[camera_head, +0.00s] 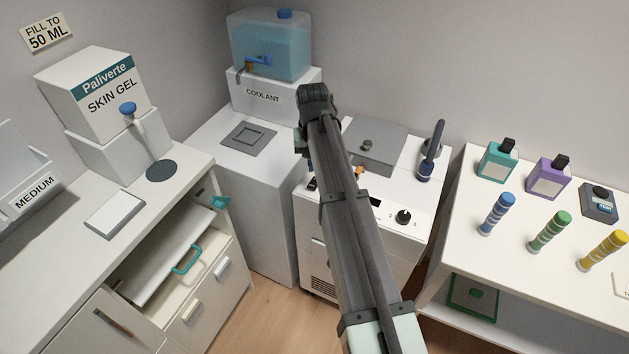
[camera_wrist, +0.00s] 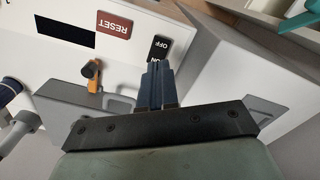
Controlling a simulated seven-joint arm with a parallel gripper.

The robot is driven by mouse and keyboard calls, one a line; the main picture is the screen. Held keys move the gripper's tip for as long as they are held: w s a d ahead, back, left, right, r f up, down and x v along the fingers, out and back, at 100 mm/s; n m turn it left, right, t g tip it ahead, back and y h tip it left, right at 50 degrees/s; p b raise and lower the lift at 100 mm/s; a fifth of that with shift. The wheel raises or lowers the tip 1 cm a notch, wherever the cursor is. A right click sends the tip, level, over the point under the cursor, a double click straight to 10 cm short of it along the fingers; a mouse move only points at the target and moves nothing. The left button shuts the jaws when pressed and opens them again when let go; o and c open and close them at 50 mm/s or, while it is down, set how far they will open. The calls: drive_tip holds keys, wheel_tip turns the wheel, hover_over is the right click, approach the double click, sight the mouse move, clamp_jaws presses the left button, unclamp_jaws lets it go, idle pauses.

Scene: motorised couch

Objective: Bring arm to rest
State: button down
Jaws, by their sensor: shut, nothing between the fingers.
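My arm reaches from the bottom of the head view up to the white machine (camera_head: 410,246), its elbow bent beside the coolant tank. The forearm hides most of my gripper in that view. In the wrist view my gripper (camera_wrist: 155,66) is shut, its two dark blue fingers pressed together and empty. The fingertips lie just below the black ON/OFF switch (camera_wrist: 160,47) in that picture; I cannot tell whether they touch it. A red RESET label (camera_wrist: 115,25) and an orange tap-like part (camera_wrist: 93,78) are nearby.
The coolant tank (camera_head: 270,45) stands behind on a white box. The left counter holds a skin gel dispenser (camera_head: 97,95), above an open drawer (camera_head: 205,283). The right table (camera_head: 450,215) holds several coloured bottles and tubes. Some wooden floor (camera_head: 262,318) is clear.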

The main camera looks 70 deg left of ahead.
drive_tip(key=shift+r, duration=0.5)
